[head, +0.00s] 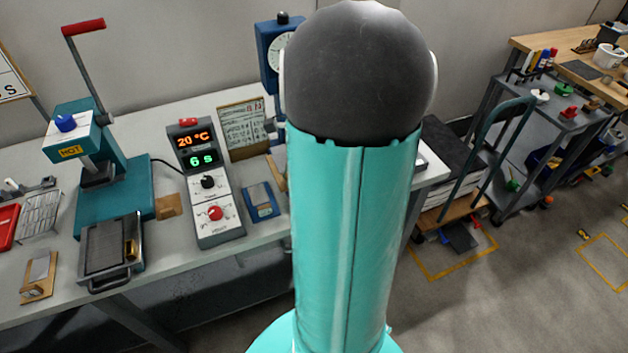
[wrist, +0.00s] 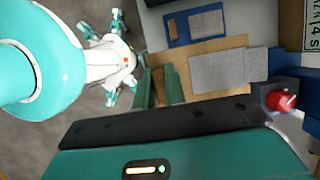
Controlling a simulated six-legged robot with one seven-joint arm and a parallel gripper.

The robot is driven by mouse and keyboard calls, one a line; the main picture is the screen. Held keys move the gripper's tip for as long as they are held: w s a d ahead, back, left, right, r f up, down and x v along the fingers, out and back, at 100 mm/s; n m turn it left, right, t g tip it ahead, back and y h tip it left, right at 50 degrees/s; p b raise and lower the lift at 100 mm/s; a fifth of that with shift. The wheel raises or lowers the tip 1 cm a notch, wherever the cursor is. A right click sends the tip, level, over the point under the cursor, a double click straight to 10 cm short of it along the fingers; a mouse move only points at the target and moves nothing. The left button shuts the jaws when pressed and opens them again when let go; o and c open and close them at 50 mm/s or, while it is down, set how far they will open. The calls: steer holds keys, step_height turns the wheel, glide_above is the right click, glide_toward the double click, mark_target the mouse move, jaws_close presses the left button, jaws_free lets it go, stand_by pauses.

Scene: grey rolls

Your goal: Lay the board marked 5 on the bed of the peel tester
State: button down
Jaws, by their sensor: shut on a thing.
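My gripper (wrist: 161,88) is shut on the edge of a tan board (wrist: 183,56) with a grey patch on it, in the wrist view. No number can be read on this board. A second grey plate lies directly beside the patch, against a blue part (wrist: 275,64); I cannot tell whether the board touches it. In the head view, the blue peel tester (head: 267,47) with a white dial stands at the back of the bench, partly hidden by my arm. Its bed and my gripper are hidden there.
A blue block (head: 262,202) lies on the bench (head: 250,246) beside the control box (head: 206,180), which reads 20 °C and 6 s. A teal press (head: 110,180) stands at left. A chart (head: 243,130) stands behind. A red knob (wrist: 281,100) is close to my gripper body.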

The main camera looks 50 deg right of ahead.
steer(key=d, duration=0.1)
steer(key=d+f, duration=0.2)
steer(key=d, duration=0.1)
steer(key=shift+s, duration=0.2)
steer(key=d+f, duration=0.4)
steer(key=f, duration=0.1)
steer(key=shift+s+d, duration=0.2)
steer(key=shift+s, duration=0.15)
steer(key=shift+d+f, duration=0.15)
steer(key=shift+f, duration=0.8)
steer(key=shift+d+f, duration=0.1)
steer(key=shift+f, duration=0.85)
steer(key=c, duration=1.5)
jaws_free()
steer(key=shift+f, duration=0.15)
steer(key=shift+o, duration=0.2)
